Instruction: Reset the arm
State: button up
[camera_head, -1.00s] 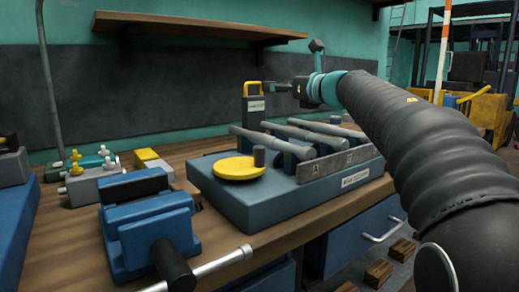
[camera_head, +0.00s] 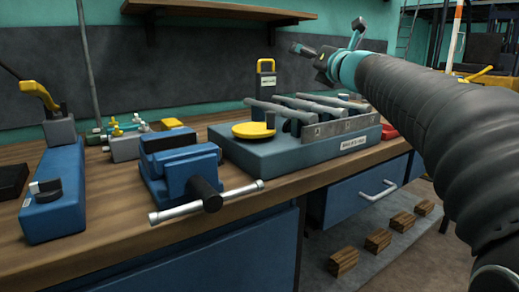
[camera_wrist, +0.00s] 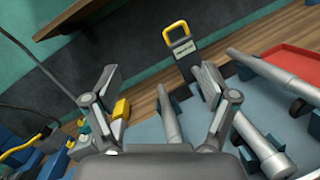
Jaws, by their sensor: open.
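My arm (camera_head: 440,125) reaches in from the right side of the head view, with its teal wrist joint up high. My gripper (camera_head: 298,48) is small there, in front of the dark wall panel and above the workbench. In the wrist view my gripper (camera_wrist: 160,82) shows its two fingers spread wide apart, with nothing between them. Behind the right finger stands a dark block with a yellow handle (camera_wrist: 193,60); it also stands at the back of the bench in the head view (camera_head: 266,84).
The workbench (camera_head: 110,235) carries a blue vise (camera_head: 180,165), a blue-grey base with several grey bars (camera_head: 270,155) and a yellow disc (camera_head: 253,131), and a blue tool (camera_head: 60,190) at left. A wooden shelf (camera_head: 215,12) hangs above. Wooden blocks (camera_head: 378,240) lie below.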

jog(key=s+d+f+m+g+h, duration=0.2)
jog(key=s+d+f+m+h, duration=0.3)
jog(key=s+f+m, duration=0.55)
jog(key=s+d+f+m+g+h, duration=0.2)
jog(key=s+d+f+m+h, duration=0.4)
jog(key=m, duration=0.8)
jog(key=s+a+f+m+g+y, duration=0.1)
jog(key=s+a+f+m+g, duration=0.1)
jog(key=s+f, duration=0.5)
jog(key=s+a+f+m+g+y, duration=0.1)
jog(key=s+a+f+m+g, duration=0.1)
jog(key=s+f+m, duration=0.3)
jog(key=s+a+f+m+g+y, duration=0.1)
jog(key=s+a+f+m+g, duration=0.2)
jog(key=s+f, duration=0.6)
notch_tip(320, 180, down, 4)
jog(key=shift+s+r+m+g+y, duration=0.1)
jog(key=shift+s+m+g+y, duration=0.3)
jog(key=shift+g, duration=0.3)
